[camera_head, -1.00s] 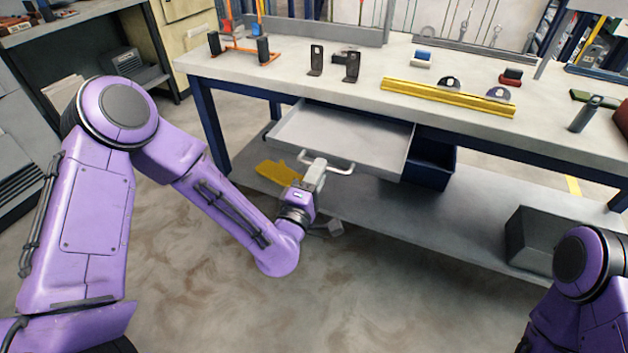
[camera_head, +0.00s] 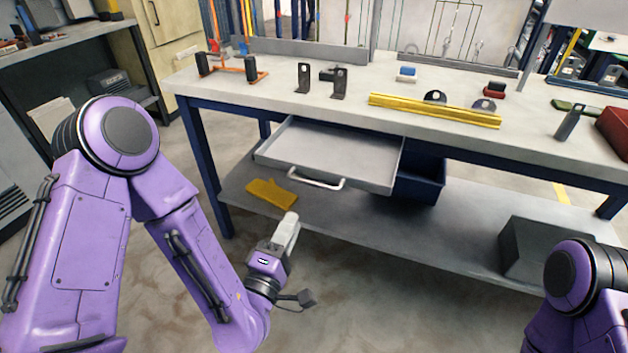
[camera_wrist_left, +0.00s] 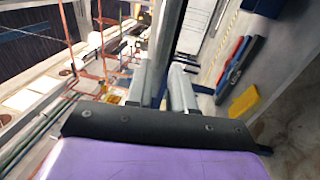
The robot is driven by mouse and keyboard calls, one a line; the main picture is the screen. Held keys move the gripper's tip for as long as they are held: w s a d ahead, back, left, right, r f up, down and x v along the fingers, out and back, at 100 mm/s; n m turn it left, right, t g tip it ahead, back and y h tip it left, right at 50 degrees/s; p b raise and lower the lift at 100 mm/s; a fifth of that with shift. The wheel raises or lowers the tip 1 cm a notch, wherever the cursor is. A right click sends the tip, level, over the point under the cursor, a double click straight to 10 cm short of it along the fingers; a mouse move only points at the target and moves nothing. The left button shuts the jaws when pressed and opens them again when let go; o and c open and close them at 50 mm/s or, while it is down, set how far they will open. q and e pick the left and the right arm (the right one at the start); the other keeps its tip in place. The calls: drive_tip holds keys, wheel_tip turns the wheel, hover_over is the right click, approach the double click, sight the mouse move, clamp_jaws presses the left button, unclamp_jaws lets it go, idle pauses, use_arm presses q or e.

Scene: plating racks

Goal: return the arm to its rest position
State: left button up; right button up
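My left arm (camera_head: 95,220) reaches in from the left, its elbow bent low near the picture's bottom. Its gripper (camera_head: 287,232) points up and away, in free air in front of the bench. It is clear of the pulled-out drawer (camera_head: 330,150) and its white handle (camera_head: 316,181). In the left wrist view its two grey fingers (camera_wrist_left: 162,88) stand slightly apart, and I see nothing held between them. Of my right arm only a purple joint (camera_head: 575,275) shows at the lower right; its gripper is out of view.
The workbench (camera_head: 345,98) carries a yellow rail (camera_head: 435,110), black brackets and an orange rack (camera_head: 232,75). A yellow glove-like item (camera_head: 271,194) and a dark box (camera_head: 545,250) are on the lower shelf (camera_head: 420,232). A dark blue bin (camera_head: 420,182) sits beside the drawer. Floor in front is clear.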

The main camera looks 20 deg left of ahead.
use_arm(q)
drive_tip(key=s+a+f+m+g+y+p, duration=0.1)
drive_tip(key=s+a+f+m+g, duration=0.1)
drive_tip(key=s+f+m+g, duration=0.3)
drive_tip(key=a+f+m+g+p, duration=0.1)
drive_tip(key=f+g+p, duration=0.1)
drive_tip(key=f, duration=0.5)
drive_tip(key=s+a+f+m+g+y+p, duration=0.1)
drive_tip(key=s+a+f+m+g, duration=0.1)
drive_tip(key=s+f+m+g, duration=0.3)
drive_tip(key=s+a+f+g+y+p, duration=0.3)
drive_tip(key=s+a, duration=0.5)
drive_tip(key=s, duration=0.4)
wheel_tip(320, 180, down, 2)
drive_tip(key=shift+s+a+f+n+g+p, duration=0.25)
drive_tip(key=shift+n+g+p, duration=0.2)
drive_tip(key=shift+g, duration=0.55)
